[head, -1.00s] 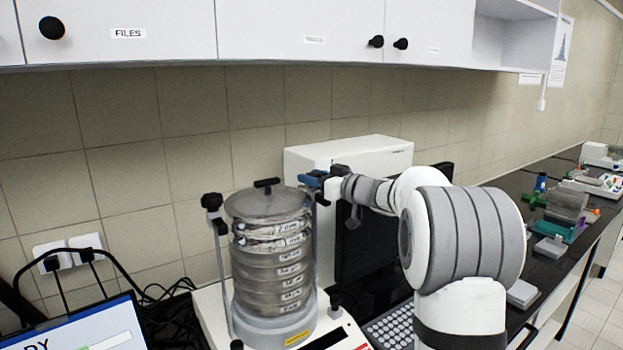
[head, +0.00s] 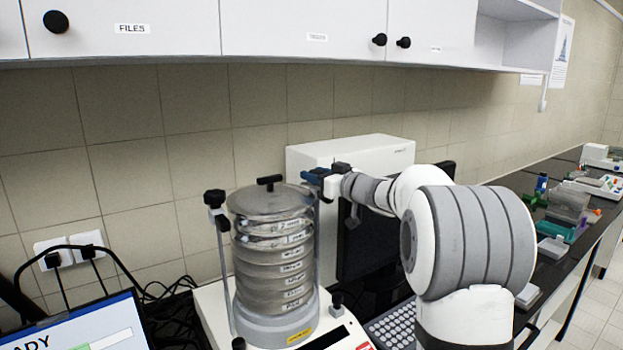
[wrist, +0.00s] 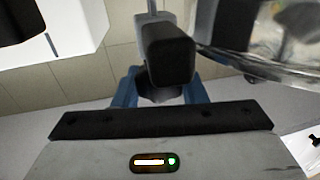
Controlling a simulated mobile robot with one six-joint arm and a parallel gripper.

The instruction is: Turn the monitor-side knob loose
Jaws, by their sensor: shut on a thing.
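The sieve shaker (head: 272,262) stands on the bench with a stack of sieves under a clear lid (head: 270,200). A clamp rod (head: 316,240) rises on its monitor side. My gripper (head: 316,178) reaches in from the right at the top of this rod, its blue fingers shut. In the wrist view the fingers (wrist: 160,92) close around the dark monitor-side knob (wrist: 160,88), beside a black clamp block (wrist: 170,48). The knob is mostly hidden in the head view, and I cannot tell how tight it is. The other knob (head: 214,197) tops the left rod.
A dark monitor (head: 362,245) and a white box (head: 345,150) stand close behind my arm. A keyboard (head: 390,325) lies in front of the monitor. White cabinets (head: 300,30) hang above. A laptop screen (head: 85,325) is at lower left.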

